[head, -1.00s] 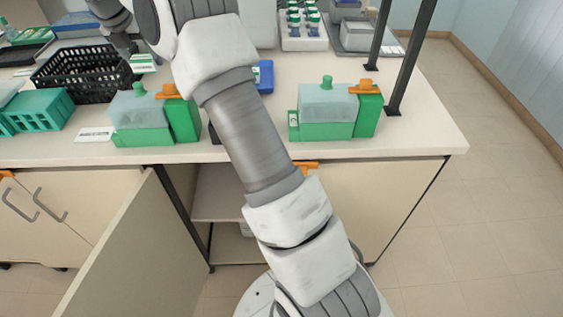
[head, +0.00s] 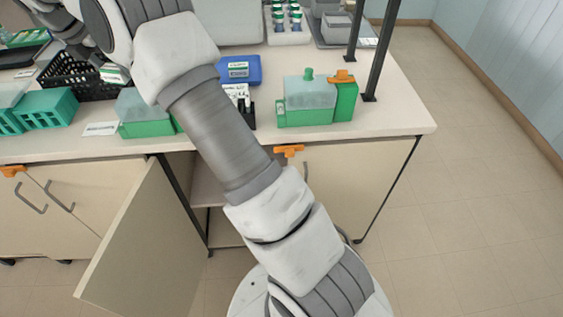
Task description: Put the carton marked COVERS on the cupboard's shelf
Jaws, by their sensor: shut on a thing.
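A small white carton with a green band (head: 115,73) shows at the upper left, by the right end of the black basket. Its marking is too small to read. My gripper (head: 98,60) is mostly hidden behind my own arm; it is shut on this carton, above the bench. The cupboard under the bench has its pale door (head: 140,245) swung open toward me. The cupboard's shelf (head: 205,192) shows as a narrow strip between the door and my arm. The rest of the opening is hidden by my arm.
The black basket (head: 57,78), a teal rack (head: 48,108) and green-based containers (head: 305,100) stand on the bench. A blue box (head: 240,70) lies behind my arm. Dark posts (head: 384,50) rise at the right. The floor (head: 470,210) at the right is clear.

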